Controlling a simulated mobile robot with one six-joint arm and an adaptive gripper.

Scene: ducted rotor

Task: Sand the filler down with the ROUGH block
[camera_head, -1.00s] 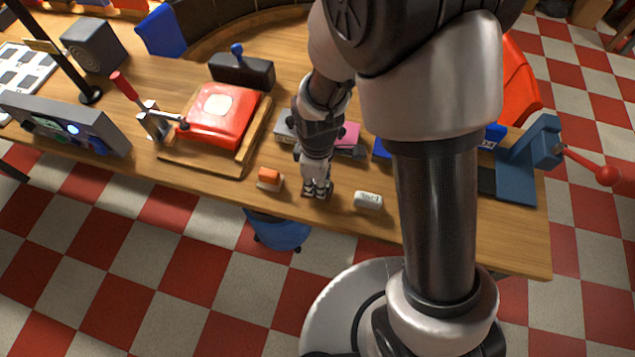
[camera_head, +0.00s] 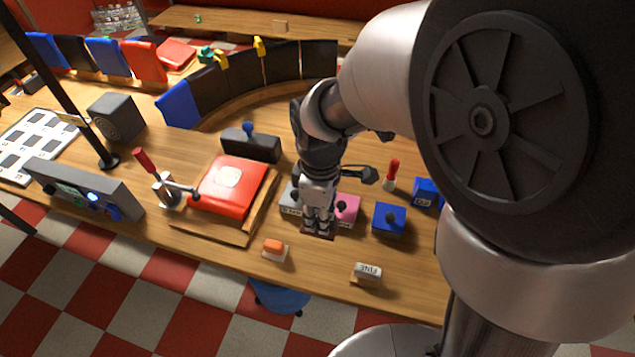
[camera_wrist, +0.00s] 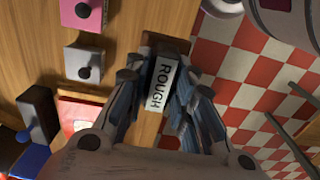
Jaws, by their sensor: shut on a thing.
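My gripper (camera_head: 318,232) is shut on the ROUGH block, a dark block with a white label (camera_wrist: 162,84) reading ROUGH in the wrist view. The fingers largely hide this block in the head view. The red panel (camera_head: 240,198) lies on a wooden board (camera_head: 222,229) to the left of my gripper. A pale filler patch (camera_head: 229,177) shows on top of the panel. Part of the red panel shows at the lower left of the wrist view (camera_wrist: 72,104). The FINE block (camera_head: 367,272) stands to the right, near the table's front edge.
A red-handled clamp (camera_head: 165,188) reaches onto the panel's left side. A black block with a blue knob (camera_head: 250,146) stands behind it. An orange-topped block (camera_head: 274,248) sits near the front edge. Pink (camera_head: 347,208) and blue (camera_head: 389,218) boxes stand right of my gripper.

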